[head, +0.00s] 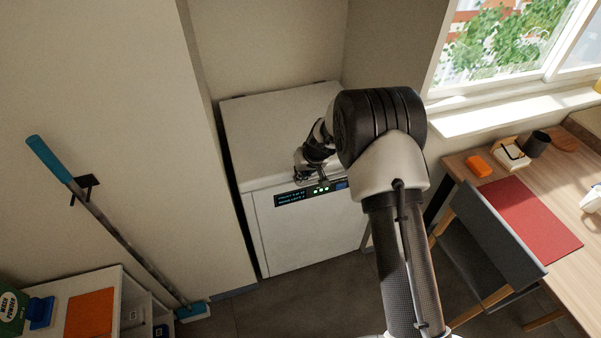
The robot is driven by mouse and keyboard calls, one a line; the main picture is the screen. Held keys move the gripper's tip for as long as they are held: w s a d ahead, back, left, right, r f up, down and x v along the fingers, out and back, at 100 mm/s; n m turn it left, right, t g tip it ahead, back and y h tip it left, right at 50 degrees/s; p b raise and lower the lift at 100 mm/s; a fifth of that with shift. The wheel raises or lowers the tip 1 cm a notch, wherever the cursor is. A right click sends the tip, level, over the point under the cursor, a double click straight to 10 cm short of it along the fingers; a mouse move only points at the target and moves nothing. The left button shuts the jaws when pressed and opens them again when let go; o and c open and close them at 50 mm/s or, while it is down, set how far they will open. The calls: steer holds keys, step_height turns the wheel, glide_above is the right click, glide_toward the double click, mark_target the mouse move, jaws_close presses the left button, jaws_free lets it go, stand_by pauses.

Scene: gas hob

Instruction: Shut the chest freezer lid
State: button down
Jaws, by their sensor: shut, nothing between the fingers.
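The white chest freezer (300,235) stands in a wall recess, with a small dark display and green lights on its front. Its lid (265,125) lies down over the top and looks closed; I cannot tell whether a thin gap is left at the front edge. My gripper (318,182) is shut and empty at the front edge of the lid, just above the display. It looks close to the lid, but I cannot tell whether it touches. My arm hides the right part of the lid and of the freezer front.
A blue-handled mop (110,225) leans on the wall at the left, beside a low white shelf (125,305). At the right are a grey chair (485,245) and a wooden desk (555,245) with a red mat (525,225). Floor (290,305) before the freezer is clear.

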steer(key=shift+s+f, duration=0.4)
steer(key=shift+f, duration=0.3)
steer(key=shift+w+r, duration=0.1)
steer(key=shift+r, duration=0.45)
steer(key=s+d+r+p, duration=0.1)
steer(key=s+d+r, duration=0.1)
steer(key=s+r, duration=0.65)
steer(key=s+d+r+p, duration=0.1)
steer(key=s+d+r, duration=0.3)
steer(key=r, duration=0.7)
steer(key=s+d+r+p, duration=0.1)
steer(key=s+r, duration=0.6)
steer(key=r, duration=0.2)
steer(key=s+d+r+m+h, duration=0.1)
steer(key=s+d+r, duration=0.1)
steer(key=s, duration=0.9)
steer(key=s+d+r+m+h, duration=0.1)
steer(key=s+d, duration=0.4)
steer(key=s, duration=0.6)
steer(key=shift+s+r+t+h, duration=0.2)
steer(key=shift+r+t+h, duration=0.2)
